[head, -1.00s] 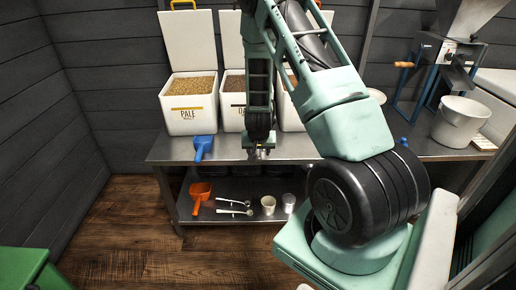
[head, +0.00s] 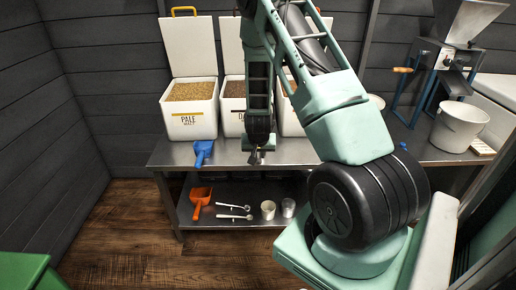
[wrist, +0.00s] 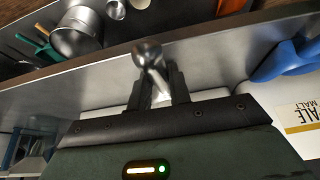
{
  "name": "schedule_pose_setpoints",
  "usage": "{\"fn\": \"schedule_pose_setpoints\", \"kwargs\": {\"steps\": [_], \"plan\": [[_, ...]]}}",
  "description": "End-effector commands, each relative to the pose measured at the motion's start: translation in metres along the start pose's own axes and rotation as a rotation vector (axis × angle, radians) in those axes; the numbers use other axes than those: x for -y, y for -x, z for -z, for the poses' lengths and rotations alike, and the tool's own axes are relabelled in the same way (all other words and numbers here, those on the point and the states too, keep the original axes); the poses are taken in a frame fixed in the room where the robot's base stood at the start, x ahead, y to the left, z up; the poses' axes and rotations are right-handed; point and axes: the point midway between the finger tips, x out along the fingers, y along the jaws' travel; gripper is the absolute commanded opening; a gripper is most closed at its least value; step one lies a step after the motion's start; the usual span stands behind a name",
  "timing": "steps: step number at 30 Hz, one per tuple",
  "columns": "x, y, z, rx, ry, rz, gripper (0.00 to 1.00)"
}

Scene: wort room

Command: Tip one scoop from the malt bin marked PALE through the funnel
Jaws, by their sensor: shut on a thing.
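The malt bin marked PALE (head: 190,126) stands open at the left of the steel bench, full of pale grain. Its label also shows at the right of the wrist view (wrist: 303,118). My gripper (head: 258,155) is over the bench's front part, right of the blue scoop. In the wrist view its jaws (wrist: 158,95) are shut on a small shiny metal piece with a rounded end (wrist: 147,55); what it is I cannot tell. I cannot make out the funnel.
A second open bin (head: 233,120) stands right of PALE; another is mostly behind my arm. An orange scoop (head: 200,198), spoons (head: 234,212) and cups (head: 268,209) are on the lower shelf. A white bucket (head: 459,124) and a mill (head: 440,65) stand at the right.

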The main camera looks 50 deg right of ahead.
Motion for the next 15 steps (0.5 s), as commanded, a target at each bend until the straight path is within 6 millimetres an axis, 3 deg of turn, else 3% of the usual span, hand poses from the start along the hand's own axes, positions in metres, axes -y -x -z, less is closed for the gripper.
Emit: {"fn": "schedule_pose_setpoints", "kwargs": {"steps": [15], "plan": [[0.001, 0.039, 0.019, 0.0, 0.002, 0.001, 0.0]]}}
